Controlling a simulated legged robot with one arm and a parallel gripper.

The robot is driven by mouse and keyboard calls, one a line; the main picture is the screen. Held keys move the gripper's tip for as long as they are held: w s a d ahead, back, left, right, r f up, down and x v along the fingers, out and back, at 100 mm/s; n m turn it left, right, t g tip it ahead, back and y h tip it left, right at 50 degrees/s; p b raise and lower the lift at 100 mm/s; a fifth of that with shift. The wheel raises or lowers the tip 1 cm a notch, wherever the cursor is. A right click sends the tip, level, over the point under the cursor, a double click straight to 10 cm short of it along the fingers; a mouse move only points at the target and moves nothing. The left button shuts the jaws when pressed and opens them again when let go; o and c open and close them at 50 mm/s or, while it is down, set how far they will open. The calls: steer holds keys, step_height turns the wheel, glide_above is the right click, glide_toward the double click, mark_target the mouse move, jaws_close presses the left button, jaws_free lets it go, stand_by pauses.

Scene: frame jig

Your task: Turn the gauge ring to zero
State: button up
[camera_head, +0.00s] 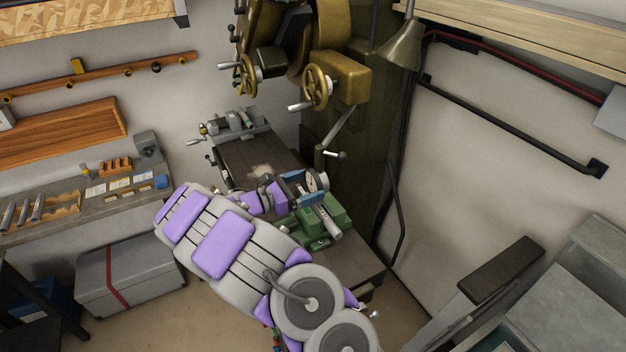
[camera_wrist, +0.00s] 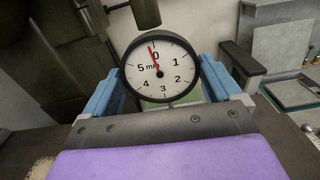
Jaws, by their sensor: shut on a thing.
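The gauge (camera_wrist: 165,78) is a round white dial with a dark ring, numbered 0 to 5 and marked mm. Its red needle (camera_wrist: 153,56) points up and slightly left, close beside the 0, which sits a little left of the top. The gauge also shows small and edge-on in the head view (camera_head: 312,181). My gripper (camera_wrist: 161,82) has its blue fingers on the left and right sides of the gauge and is shut on the ring. In the head view my gripper (camera_head: 304,184) reaches over the machine table. The exact finger contact is hard to see.
A green vise (camera_head: 335,211) sits on the dark machine table (camera_head: 243,162), close to my gripper. The brass-coloured machine head with handwheels (camera_head: 317,86) is above. Another grey vise (camera_head: 235,123) stands at the table's far end. A bench with tools (camera_head: 110,195) is at left.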

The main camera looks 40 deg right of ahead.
steer(key=shift+r+n+p, duration=0.1)
steer(key=shift+n+p, duration=0.7)
steer(key=shift+p, duration=0.85)
steer(key=o, duration=0.5)
steer(key=p+v, duration=0.1)
steer(key=v, duration=0.6)
steer(key=shift+p, duration=0.4)
